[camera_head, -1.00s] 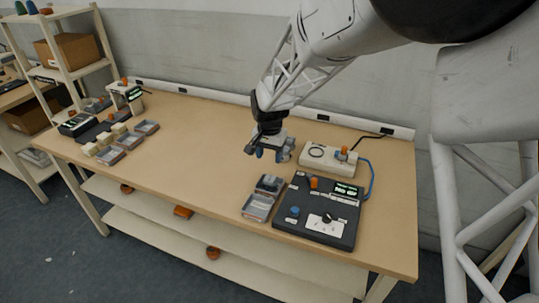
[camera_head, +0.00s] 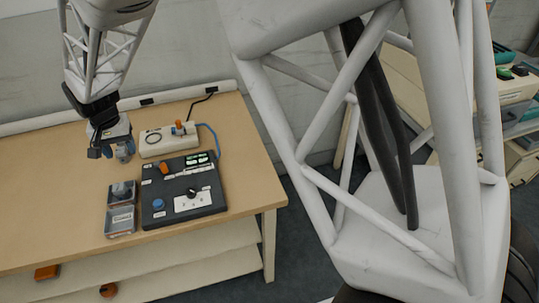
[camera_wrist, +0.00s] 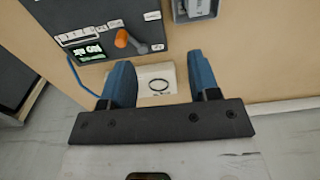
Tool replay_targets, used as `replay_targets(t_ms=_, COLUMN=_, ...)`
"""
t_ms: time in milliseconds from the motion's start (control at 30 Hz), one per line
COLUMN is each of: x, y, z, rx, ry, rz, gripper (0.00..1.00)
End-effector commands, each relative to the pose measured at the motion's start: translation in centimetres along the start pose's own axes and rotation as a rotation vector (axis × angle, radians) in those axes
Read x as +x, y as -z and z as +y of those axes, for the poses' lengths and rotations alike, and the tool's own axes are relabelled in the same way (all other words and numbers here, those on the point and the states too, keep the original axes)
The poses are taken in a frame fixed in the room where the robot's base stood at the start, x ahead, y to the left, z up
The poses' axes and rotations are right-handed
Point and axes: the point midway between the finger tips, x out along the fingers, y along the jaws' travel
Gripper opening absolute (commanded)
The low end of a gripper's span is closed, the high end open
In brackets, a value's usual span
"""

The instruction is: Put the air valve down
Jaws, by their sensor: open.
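The likely air valve is the small orange handle (camera_head: 179,128) on the white unit (camera_head: 160,145) at the back of the bench. It appears to stand up from the unit; its exact angle is too small to tell. A blue hose (camera_head: 213,135) runs from there to the black panel. My gripper (camera_head: 124,151) is open and empty, above the bench left of the white unit. In the wrist view, my gripper's (camera_wrist: 157,82) blue fingers are apart, with the white unit's ringed face (camera_wrist: 157,86) showing between them. The orange handle is hidden there.
The black panel (camera_head: 182,190) has its own orange lever (camera_head: 163,167), which also shows in the wrist view (camera_wrist: 122,38), plus a blue button, a dial and a lit display. Grey trays (camera_head: 121,219) sit left of it. Bare bench lies further left.

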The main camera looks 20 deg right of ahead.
Motion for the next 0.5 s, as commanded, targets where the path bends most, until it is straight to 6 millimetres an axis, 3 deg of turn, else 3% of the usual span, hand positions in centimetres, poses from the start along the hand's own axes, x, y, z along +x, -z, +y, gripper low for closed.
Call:
replay_targets(t_ms=200, x=-4.8, y=-1.6, z=7.6, rx=0.008, ry=0.014, rz=0.031, gripper=0.56)
replay_targets(t_ms=500, x=-9.7, y=-5.7, z=17.3, rx=0.010, ry=0.022, rz=0.072, gripper=0.56)
